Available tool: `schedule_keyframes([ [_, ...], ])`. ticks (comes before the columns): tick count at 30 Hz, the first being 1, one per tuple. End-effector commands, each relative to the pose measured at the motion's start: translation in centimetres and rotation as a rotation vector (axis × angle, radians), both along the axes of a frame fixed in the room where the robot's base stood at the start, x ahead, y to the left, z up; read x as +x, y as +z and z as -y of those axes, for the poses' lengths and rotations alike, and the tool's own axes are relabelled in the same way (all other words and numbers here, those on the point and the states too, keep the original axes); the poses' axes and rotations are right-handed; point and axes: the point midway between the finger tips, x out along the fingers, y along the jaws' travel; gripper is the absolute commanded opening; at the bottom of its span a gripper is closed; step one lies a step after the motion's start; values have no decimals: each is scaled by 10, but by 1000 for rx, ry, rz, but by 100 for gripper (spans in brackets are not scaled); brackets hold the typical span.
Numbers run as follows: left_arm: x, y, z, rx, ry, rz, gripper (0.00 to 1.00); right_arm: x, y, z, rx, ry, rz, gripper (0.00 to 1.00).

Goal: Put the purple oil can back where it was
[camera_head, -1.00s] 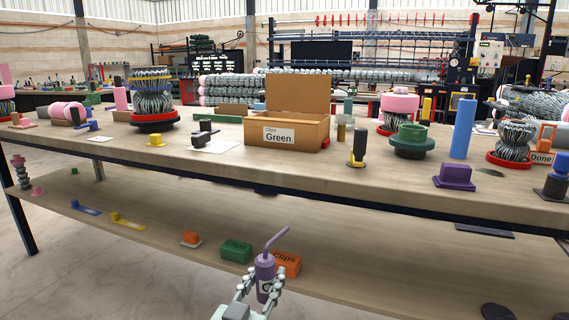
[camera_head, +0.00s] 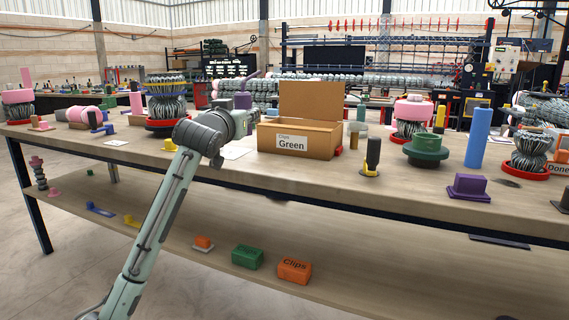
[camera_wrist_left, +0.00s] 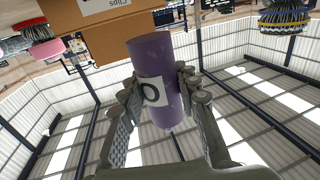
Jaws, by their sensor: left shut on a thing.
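The purple oil can (camera_wrist_left: 157,82) stands between the two fingers of my left gripper (camera_wrist_left: 157,98) in the left wrist view. The fingers are shut on its sides, and a white label with a dark letter faces the camera. In the head view the can (camera_head: 243,101) shows only in part, above my left gripper (camera_head: 243,118). It is above the table top, left of the cardboard box. My left forearm rises in front of the bench and hides part of the table. My right gripper is in neither view.
A green clips box (camera_head: 247,257) and an orange Clips box (camera_head: 294,270) sit on the lower shelf (camera_head: 370,285). A black-and-yellow tool (camera_head: 372,157) stands right of the cardboard box.

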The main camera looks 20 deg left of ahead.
Motion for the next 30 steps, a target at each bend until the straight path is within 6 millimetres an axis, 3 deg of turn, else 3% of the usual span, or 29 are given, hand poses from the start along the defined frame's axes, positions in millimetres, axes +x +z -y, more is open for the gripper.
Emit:
schedule_keyframes([
  [9,53,-41,45,0,-4,-2,0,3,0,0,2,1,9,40],
  [15,79,-60,65,-1,-1,1,0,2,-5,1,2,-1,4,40],
  [22,86,-73,70,1,-1,1,0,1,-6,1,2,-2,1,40],
  [30,85,-106,70,1,-1,1,0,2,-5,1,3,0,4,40],
])
